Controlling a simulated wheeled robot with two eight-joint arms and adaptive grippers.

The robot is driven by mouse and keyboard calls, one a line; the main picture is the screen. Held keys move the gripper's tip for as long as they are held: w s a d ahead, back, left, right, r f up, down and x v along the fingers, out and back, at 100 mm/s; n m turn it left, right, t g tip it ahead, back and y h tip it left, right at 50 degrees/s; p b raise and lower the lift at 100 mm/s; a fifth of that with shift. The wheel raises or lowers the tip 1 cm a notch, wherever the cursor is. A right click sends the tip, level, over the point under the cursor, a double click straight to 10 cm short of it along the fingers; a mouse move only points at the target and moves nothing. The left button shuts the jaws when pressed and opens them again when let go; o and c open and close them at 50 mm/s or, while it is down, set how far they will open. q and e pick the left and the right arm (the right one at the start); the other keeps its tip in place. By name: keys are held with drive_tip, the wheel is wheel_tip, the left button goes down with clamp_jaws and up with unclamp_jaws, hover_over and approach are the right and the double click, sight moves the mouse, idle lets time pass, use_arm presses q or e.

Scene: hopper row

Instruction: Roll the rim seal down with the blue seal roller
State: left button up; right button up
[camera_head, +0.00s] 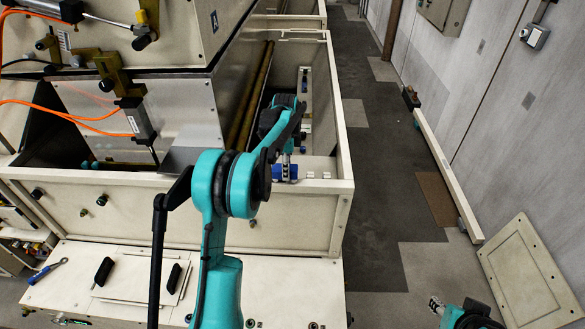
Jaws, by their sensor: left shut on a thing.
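The blue seal roller (284,172) is at the near rim of the cream open-topped hopper (318,215), right of centre. My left gripper (287,151) points down and is shut on the roller. My teal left arm hides part of the hopper's near side. The roller is at rim height, but I cannot tell whether it touches the rim. The rim seal cannot be made out from the rim (320,186). My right gripper (436,305) is low at the bottom right, away from the hopper; its jaws are too small to read.
A steel chute (175,110) with orange cables stands left of the roller. A blue-handled tool (48,270) and a plate with black handles (140,280) lie in front. A cream panel (527,275) leans at the right wall. The grey aisle floor (390,190) is mostly clear.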

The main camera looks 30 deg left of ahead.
use_arm(q)
drive_tip(key=s+a, duration=0.2)
drive_tip(key=a, duration=0.3)
drive_tip(key=s+a, duration=0.2)
drive_tip(key=a, duration=0.3)
drive_tip(key=s+a+b, duration=0.1)
drive_tip(key=s+a, duration=0.1)
drive_tip(key=a, duration=0.3)
drive_tip(key=shift+s+a+r, duration=0.1)
drive_tip(key=shift+s, duration=0.2)
drive_tip(key=shift+b, duration=0.3)
drive_tip(key=shift+f, duration=0.25)
drive_tip(key=shift+f+b, duration=0.5)
idle(0.4)
idle(0.3)
drive_tip(key=shift+w+d, duration=0.15)
drive_tip(key=shift+d, duration=0.4)
drive_tip(key=shift+w+d, duration=0.4)
drive_tip(key=shift+d, duration=0.45)
drive_tip(key=shift+w+d, duration=0.35)
drive_tip(key=shift+d, duration=0.45)
